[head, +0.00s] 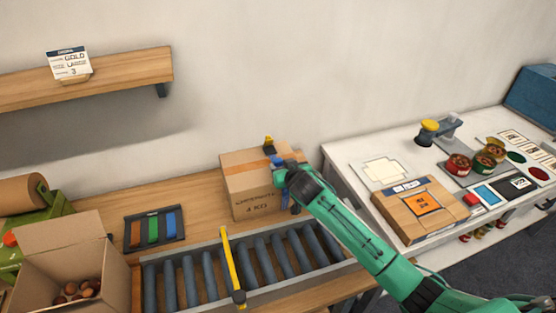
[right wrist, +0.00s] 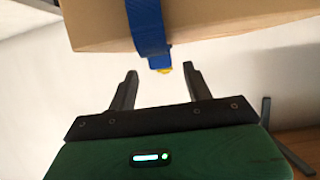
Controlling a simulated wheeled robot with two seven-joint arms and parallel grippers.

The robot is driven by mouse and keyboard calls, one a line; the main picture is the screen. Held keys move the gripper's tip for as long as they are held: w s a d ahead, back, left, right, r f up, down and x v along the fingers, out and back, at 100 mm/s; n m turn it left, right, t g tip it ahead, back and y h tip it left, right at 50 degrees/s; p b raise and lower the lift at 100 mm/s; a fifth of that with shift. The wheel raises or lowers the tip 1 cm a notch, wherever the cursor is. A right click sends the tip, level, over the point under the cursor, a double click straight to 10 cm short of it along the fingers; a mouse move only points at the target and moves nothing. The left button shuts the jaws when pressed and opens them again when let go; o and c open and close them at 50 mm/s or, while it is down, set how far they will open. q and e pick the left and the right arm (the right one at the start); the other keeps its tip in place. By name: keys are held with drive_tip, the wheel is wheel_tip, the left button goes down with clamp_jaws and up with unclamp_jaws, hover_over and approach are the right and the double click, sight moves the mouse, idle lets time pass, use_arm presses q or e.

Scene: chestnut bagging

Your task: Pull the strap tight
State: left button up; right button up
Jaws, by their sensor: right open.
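A closed cardboard box (head: 240,182) stands on the wooden bench against the wall, behind the rollers. A blue strap (right wrist: 148,30) runs down the box (right wrist: 225,20) in the right wrist view, with its lower end and a small yellow piece (right wrist: 161,70) hanging below the box edge. My right gripper (right wrist: 157,78) is open, its two fingers on either side of the strap's end. In the head view my green right arm reaches to the box's right side and hides much of the strap there. A small yellow and black part (head: 269,143) sits at the box's top back. My left gripper is out of view.
A roller conveyor (head: 148,261) with a yellow bar (head: 230,262) across it lies in front of the box. An open carton (head: 108,275) of chestnuts and a tray (head: 128,240) of coloured strips are at left. A white table (head: 343,152) with another box (head: 397,217) is at right.

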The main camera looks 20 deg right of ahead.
sight(279, 163)
drive_tip(key=shift+p+x, duration=0.35)
drive_tip(key=shift+x, duration=2.25)
drive_tip(key=shift+c, duration=0.2)
